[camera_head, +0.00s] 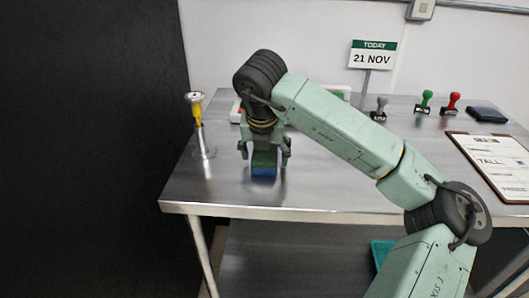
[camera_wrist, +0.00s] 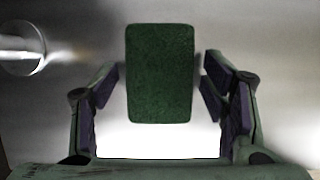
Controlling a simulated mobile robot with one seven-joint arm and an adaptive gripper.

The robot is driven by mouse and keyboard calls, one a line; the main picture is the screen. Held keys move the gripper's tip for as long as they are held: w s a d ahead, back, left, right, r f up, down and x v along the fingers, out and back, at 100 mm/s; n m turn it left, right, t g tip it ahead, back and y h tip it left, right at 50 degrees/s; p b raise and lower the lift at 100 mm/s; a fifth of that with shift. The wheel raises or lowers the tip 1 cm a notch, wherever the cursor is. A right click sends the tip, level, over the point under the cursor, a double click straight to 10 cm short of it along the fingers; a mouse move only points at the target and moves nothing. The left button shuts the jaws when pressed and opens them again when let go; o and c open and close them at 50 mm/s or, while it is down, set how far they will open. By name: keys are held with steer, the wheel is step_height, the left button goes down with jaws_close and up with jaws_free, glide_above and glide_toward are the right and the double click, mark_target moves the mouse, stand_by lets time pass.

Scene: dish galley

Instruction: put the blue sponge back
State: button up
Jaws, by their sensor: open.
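The blue sponge (camera_head: 264,170) has a blue lower part and a green top. It is on the steel table near the front left. The wrist view shows only its green top face (camera_wrist: 160,72), upright in the picture. My gripper (camera_head: 265,154) is open above and around the sponge, with one finger on each side. In the wrist view the fingers (camera_wrist: 160,85) stand apart from the sponge, with a gap on both sides. My arm hides part of the table behind the gripper.
A date sign (camera_head: 373,55), several stamps, a dark pad (camera_head: 487,114) and a clipboard (camera_head: 494,165) are to the right. The table's front edge (camera_head: 300,214) is close; the front middle is clear.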

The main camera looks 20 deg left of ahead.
steer(key=shift+r, duration=0.2)
steer(key=b+v, duration=0.2)
steer(key=v, duration=1)
steer(key=shift+f, duration=0.1)
